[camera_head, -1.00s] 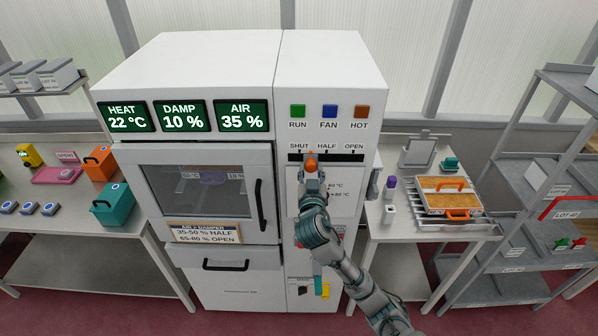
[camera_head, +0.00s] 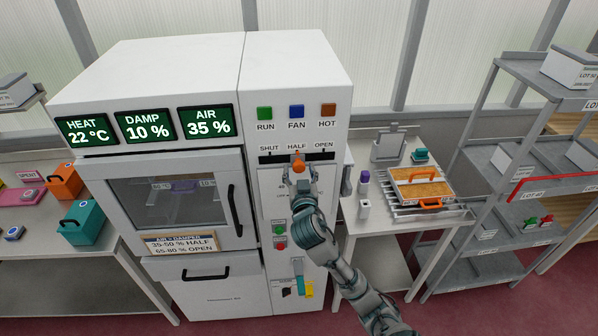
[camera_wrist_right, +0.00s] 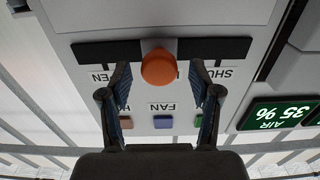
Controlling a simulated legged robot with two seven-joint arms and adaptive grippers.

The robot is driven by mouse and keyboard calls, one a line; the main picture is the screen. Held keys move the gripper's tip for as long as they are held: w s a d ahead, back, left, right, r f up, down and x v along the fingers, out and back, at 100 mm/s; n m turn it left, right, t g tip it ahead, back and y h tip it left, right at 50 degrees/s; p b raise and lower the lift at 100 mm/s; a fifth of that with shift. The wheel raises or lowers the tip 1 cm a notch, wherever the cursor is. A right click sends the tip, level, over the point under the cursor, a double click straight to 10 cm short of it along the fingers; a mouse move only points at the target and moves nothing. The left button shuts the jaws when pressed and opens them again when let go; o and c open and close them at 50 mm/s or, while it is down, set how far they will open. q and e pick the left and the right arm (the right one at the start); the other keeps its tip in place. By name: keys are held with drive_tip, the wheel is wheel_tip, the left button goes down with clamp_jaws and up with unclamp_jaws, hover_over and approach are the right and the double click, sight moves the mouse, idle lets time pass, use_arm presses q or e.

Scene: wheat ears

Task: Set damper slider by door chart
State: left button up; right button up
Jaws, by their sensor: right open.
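The orange damper slider knob (camera_head: 298,155) sits in a black slot (camera_head: 325,156) on the white cabinet, under the HALF label. SHUT is left of it and OPEN right. The door chart (camera_head: 181,243) reads "AIR > DAMPER", 35-50 % HALF, 65-80 % OPEN. The AIR display (camera_head: 206,122) shows 35 %. My right gripper (camera_head: 299,170) is at the knob. In the right wrist view, which is upside down, the knob (camera_wrist_right: 159,69) is near the slot's middle, between my open fingers (camera_wrist_right: 160,85), with a gap on each side. My left gripper is not in view.
RUN (camera_head: 264,113), FAN (camera_head: 296,111) and HOT (camera_head: 328,110) buttons are above the slot. Green and red buttons (camera_head: 280,238) are lower on the panel. A side table (camera_head: 425,213) with a tray and small items stands to the right, shelves (camera_head: 505,200) beyond.

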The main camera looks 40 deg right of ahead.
drive_tip(key=v, duration=0.7)
drive_tip(key=shift+f, duration=0.15)
